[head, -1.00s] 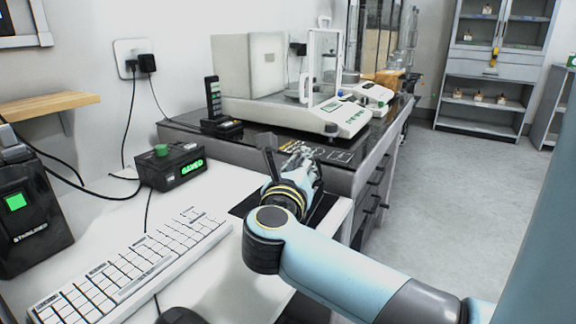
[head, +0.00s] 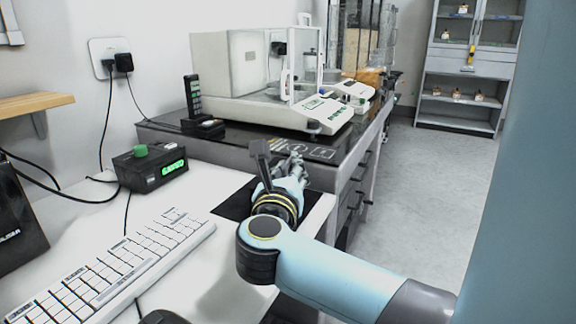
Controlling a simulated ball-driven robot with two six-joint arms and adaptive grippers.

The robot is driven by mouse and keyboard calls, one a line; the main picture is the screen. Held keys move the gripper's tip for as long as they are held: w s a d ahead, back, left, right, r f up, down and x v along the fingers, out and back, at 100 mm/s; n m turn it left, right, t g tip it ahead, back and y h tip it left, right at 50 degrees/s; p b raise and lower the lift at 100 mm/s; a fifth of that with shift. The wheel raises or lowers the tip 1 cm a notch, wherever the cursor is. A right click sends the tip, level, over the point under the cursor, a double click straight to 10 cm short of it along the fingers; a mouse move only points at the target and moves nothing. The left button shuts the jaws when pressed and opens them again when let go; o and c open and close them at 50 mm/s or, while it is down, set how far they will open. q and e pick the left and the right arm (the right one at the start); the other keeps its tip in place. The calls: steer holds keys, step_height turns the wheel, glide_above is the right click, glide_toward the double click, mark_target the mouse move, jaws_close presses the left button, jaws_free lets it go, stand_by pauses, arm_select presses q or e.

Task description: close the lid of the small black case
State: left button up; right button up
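I cannot clearly make out the small black case or its lid. A flat dark panel with pale markings (head: 320,152) lies at the front edge of the dark counter, just beyond my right gripper; I cannot tell if it is part of the case. My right gripper (head: 293,163) reaches away from me over the right end of the white desk, pointing at the counter's front. Its grey fingers are small and partly hidden by my wrist, so their opening is unclear. A black mat-like surface (head: 232,203) shows under my wrist. My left gripper is out of view.
A balance with a glass shield (head: 300,110) stands on the dark counter, beside a black handset-like device (head: 193,97). A black box with a green display (head: 150,168) and a white keyboard (head: 120,265) are on the desk. Floor (head: 420,200) is free at right.

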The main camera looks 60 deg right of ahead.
steer(key=o, duration=0.3)
steer(key=shift+r, duration=0.2)
steer(key=shift+o, duration=0.2)
steer(key=v, duration=0.7)
steer(key=shift+a, duration=0.3)
steer(key=shift+s+f, duration=0.1)
steer(key=shift+s, duration=0.05)
